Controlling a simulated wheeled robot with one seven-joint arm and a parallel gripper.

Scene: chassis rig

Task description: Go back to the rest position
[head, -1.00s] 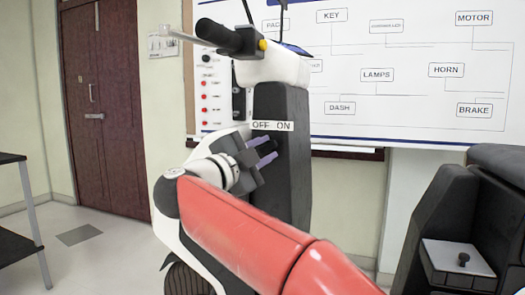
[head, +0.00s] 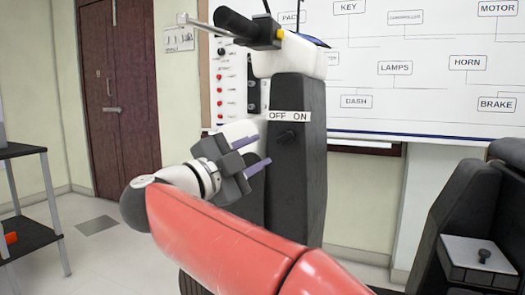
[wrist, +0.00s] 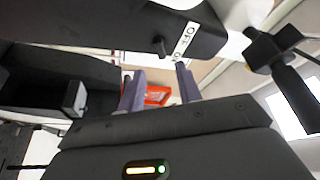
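My gripper (head: 259,151) is open and empty. Its two purple fingers stand apart, and in the wrist view (wrist: 158,85) nothing is between them but background. It is to the left of a small dark switch knob (head: 284,137) on the dark column, with a visible gap in the picture. The knob sits below a white OFF ON label (head: 289,117); it also shows in the wrist view (wrist: 160,46). I cannot tell exactly which way the knob is turned. My red and white arm reaches in from the bottom of the head view.
A white top with a black handlebar grip (head: 236,23) sits on the column (head: 300,190). A black seat-like unit with a lever (head: 484,256) is at the right. A shelf (head: 22,150) stands at the left. A whiteboard and door are behind; floor at left is clear.

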